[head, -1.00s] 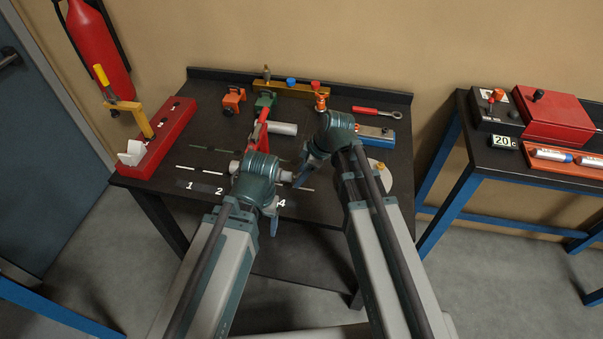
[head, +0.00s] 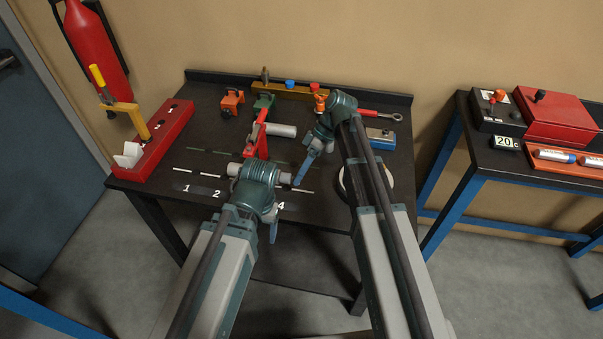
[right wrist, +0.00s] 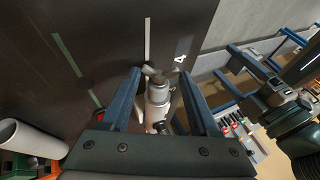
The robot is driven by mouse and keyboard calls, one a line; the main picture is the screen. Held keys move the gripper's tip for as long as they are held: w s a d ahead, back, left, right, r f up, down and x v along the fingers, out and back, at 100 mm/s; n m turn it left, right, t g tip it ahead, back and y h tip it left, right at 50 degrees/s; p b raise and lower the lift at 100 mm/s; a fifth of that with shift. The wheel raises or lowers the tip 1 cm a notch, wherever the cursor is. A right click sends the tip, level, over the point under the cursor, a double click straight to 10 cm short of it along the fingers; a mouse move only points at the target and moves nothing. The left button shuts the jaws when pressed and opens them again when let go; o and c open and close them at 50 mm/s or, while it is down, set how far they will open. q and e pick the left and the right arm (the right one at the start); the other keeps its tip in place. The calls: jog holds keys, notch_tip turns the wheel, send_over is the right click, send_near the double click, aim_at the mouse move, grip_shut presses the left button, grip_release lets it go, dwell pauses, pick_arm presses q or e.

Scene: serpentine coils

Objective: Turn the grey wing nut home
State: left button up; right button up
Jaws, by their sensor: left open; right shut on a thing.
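The grey wing nut (right wrist: 154,73) shows in the right wrist view, with dark wings at the far end of a light grey metal cylinder (right wrist: 158,95). My right gripper (right wrist: 161,73) has a blue finger on either side and is shut on it at the fingertips; exact contact is hard to see. In the head view my right gripper (head: 299,181) slants down to the left above the bench. My left gripper (head: 273,230) is open, low near the bench's front edge; its arm hides part of the bench. I cannot pick out the wing nut in the head view.
The dark bench (head: 215,120) has painted lines and numbers at its front. A red clamp (head: 258,135) with a grey cylinder (head: 281,130) stands close behind my left wrist. A red rack (head: 155,150) is at left, a blue-grey block (head: 380,138) at right. Both arms crowd the middle.

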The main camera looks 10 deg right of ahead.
jog(key=shift+d, duration=0.1)
jog(key=o, duration=1.4)
jog(key=shift+r, duration=0.1)
jog(key=shift+p+v, duration=5.75)
jog(key=shift+v, duration=1.05)
